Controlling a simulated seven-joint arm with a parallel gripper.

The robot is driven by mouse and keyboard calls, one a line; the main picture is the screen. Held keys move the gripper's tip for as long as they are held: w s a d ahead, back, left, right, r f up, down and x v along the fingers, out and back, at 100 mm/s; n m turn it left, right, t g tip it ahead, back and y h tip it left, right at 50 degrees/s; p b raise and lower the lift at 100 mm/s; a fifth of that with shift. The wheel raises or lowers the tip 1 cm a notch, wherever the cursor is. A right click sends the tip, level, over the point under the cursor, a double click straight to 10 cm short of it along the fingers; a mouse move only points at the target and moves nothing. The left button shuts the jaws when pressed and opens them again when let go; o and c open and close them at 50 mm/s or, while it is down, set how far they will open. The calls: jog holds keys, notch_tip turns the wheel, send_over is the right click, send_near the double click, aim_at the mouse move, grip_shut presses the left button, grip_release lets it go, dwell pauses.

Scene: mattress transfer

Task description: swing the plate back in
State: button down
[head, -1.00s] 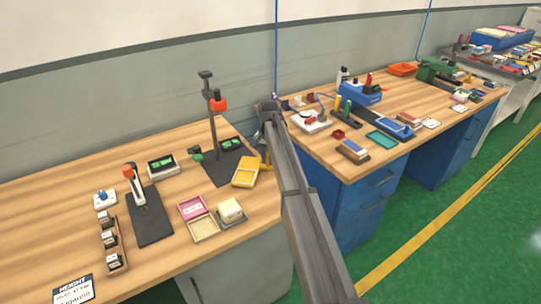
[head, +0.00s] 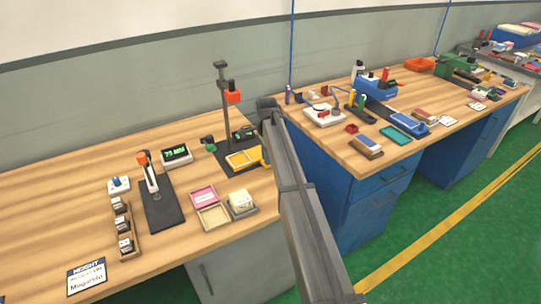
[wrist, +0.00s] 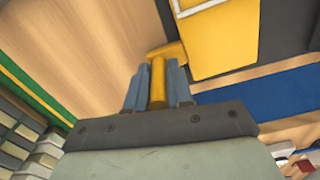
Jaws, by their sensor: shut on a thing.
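The yellow plate (head: 246,159) lies over the front right part of the black base (head: 228,163) of a stand with a tall post and an orange-red head (head: 233,97). Its yellow handle sticks out on the right side, towards my arm. In the wrist view, my gripper (wrist: 158,78) is shut on the yellow handle (wrist: 157,88), and the plate (wrist: 212,38) shows just beyond it. In the head view my arm hides most of the gripper. I cannot tell if the plate is fully over the base.
A pink and a cream tray (head: 211,217) and a grey block holder (head: 242,209) stand just in front. A smaller stand (head: 158,194) and a green display (head: 176,155) are to the left. A second bench (head: 440,140) with many items stands right, across a gap.

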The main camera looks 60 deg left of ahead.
jog(key=shift+s+m, duration=0.25)
jog(key=shift+m, duration=0.05)
dwell(0.4)
jog(key=c, duration=1)
grip_release()
notch_tip(320, 180, up, 14)
jog(key=shift+f, duration=0.1)
